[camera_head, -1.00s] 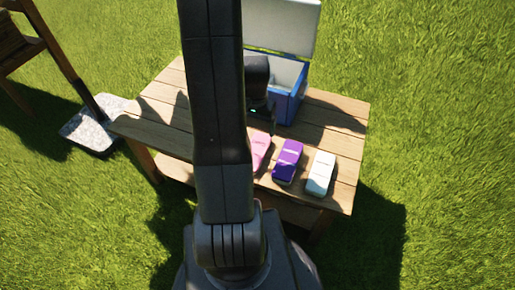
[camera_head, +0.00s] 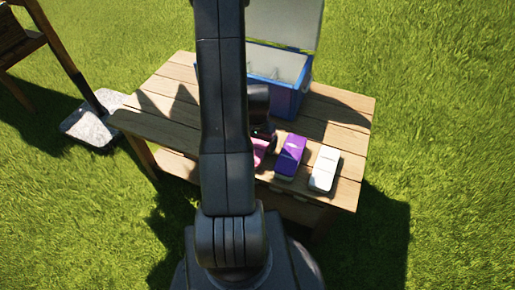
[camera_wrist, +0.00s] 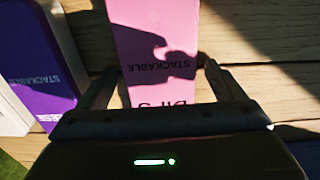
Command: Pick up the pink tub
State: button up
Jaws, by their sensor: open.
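The pink tub (camera_head: 260,151) stands on the wooden table, left of the purple tub, and my arm partly hides it in the head view. In the wrist view the pink tub (camera_wrist: 155,40) lies between the two fingers of my gripper (camera_wrist: 157,68). The fingers are apart, one on each side of the tub, with a narrow gap showing on the left. Contact on the right side is hard to tell. A shadow falls across the tub's printed face.
The purple tub (camera_head: 290,157) and the white tub (camera_head: 325,169) stand in a row to the right; the purple one (camera_wrist: 38,60) is close to the left finger in the wrist view. A blue cooler (camera_head: 290,94) with its lid open stands behind. The table's left part (camera_head: 150,118) is clear.

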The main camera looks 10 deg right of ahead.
jog(key=c, duration=1.2)
jog(key=shift+o, duration=0.2)
jog(key=shift+r, duration=0.1)
